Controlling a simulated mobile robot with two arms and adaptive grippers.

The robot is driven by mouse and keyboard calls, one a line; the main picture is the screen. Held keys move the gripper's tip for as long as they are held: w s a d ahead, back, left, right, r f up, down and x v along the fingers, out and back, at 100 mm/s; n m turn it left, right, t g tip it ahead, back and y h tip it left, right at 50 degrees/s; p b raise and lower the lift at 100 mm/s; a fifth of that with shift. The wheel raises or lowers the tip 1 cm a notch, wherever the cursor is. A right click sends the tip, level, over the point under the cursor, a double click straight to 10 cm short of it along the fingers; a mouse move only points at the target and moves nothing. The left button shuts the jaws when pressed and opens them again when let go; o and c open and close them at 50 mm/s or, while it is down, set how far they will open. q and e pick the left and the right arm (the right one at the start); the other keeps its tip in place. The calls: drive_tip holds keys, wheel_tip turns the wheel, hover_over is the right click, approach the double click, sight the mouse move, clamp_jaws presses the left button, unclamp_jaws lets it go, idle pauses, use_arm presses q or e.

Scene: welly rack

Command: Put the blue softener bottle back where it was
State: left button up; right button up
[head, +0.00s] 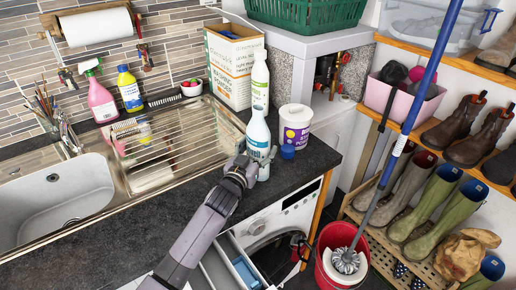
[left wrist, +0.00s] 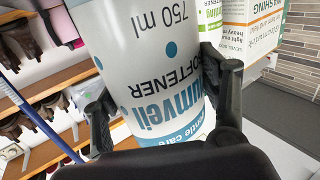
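My left gripper (head: 243,168) is low on the bottle's left side. In the left wrist view the softener label (left wrist: 150,70) fills the space between the two fingers (left wrist: 160,95). A finger lies against each side, and the gripper looks closed on the bottle. A blue cap (head: 287,151) sits on the counter just right of the bottle. My right gripper is not in view.
A white bottle (head: 260,75) and an open carton (head: 232,65) stand behind the softener. A white tub (head: 296,128) stands close on its right. The sink drainer (head: 170,150) is to the left. A red bucket (head: 335,235) with a mop stands below, beside the boot rack (head: 385,245).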

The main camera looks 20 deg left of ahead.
use_arm(q)
drive_tip(key=shift+o, duration=1.3)
drive_tip(key=shift+r, duration=0.15)
drive_tip(key=s+a+b, duration=0.1)
drive_tip(key=s, duration=1.1)
drive_tip(key=shift+a+b, duration=0.2)
drive_tip(key=shift+b, duration=0.1)
